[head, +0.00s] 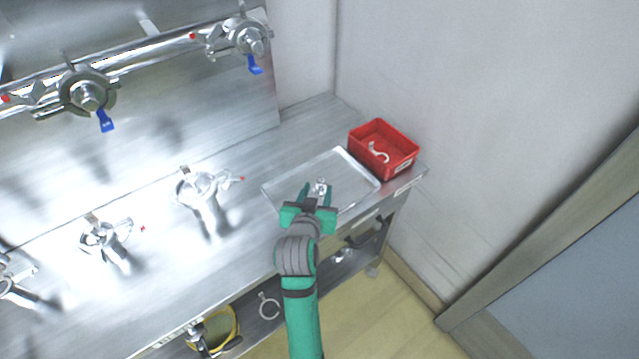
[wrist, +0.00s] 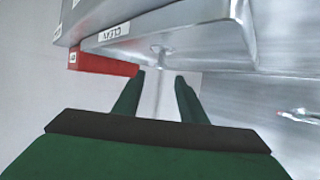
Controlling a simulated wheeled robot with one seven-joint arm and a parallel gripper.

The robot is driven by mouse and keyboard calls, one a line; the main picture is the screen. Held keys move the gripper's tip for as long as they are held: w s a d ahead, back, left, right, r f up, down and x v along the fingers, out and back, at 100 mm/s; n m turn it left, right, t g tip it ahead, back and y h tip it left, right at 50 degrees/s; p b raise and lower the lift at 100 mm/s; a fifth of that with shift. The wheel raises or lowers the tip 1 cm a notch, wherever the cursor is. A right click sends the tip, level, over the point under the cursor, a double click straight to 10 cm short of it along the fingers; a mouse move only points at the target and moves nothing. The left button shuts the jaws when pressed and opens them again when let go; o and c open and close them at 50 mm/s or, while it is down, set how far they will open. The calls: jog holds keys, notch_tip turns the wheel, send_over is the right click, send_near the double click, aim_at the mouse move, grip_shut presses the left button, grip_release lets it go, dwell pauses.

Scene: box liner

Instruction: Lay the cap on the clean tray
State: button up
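The clean tray (head: 345,163) is a shallow, shiny metal tray at the right end of the bench. Its edge, with a white label, shows at the top of the wrist view (wrist: 200,22). My gripper (head: 316,190) is over the tray's near part, its two green fingers apart.
A red bin (head: 404,165) with a silver clamp in it stands right behind the tray. Silver fittings (head: 200,187) stand along the bench to the left. Valves on a pipe (head: 88,95) run along the back. A yellow bucket (head: 217,330) is below.

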jog(key=shift+v, duration=2.3)
